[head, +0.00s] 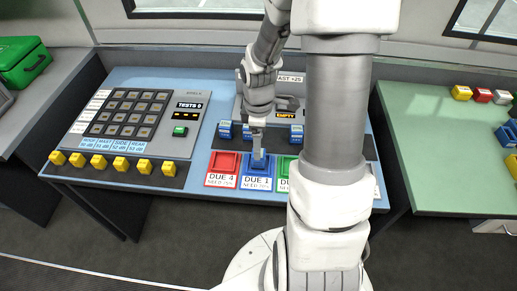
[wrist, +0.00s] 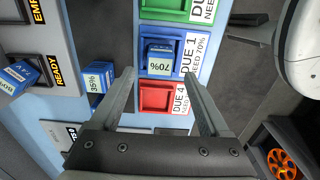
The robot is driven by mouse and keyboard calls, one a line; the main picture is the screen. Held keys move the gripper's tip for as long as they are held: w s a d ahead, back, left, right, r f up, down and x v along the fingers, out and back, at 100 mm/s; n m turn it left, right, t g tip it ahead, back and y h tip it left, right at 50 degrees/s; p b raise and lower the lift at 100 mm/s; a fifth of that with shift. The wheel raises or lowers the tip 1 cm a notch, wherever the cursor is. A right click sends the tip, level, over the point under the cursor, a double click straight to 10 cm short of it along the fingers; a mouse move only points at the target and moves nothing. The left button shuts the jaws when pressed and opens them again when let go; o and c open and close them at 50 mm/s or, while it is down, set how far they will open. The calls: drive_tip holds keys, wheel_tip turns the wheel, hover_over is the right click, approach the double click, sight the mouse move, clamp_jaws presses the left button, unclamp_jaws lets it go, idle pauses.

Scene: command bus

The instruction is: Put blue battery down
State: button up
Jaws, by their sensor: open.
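A blue battery (wrist: 158,56) marked 70% sits in the blue DUE 1 tray (wrist: 190,44) in the wrist view. In the head view the battery (head: 259,154) stands in that blue tray (head: 257,183), partly hidden by my gripper. My gripper (head: 257,143) is above the tray, pointing down. In the wrist view its two fingers (wrist: 160,76) are spread apart, with nothing clamped between them. The battery lies just beyond the fingertips. Whether a finger touches it I cannot tell.
The red DUE 4 tray (head: 222,169) is left of the blue one, a green tray (head: 283,172) right. Other blue batteries (head: 225,130) stand behind. Several yellow blocks (head: 120,163) line the front left. A green table (head: 440,165) with coloured blocks stands right.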

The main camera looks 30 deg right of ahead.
wheel_tip(320, 180, up, 6)
drive_tip(key=shift+f+p, duration=0.25)
drive_tip(key=shift+p, duration=0.1)
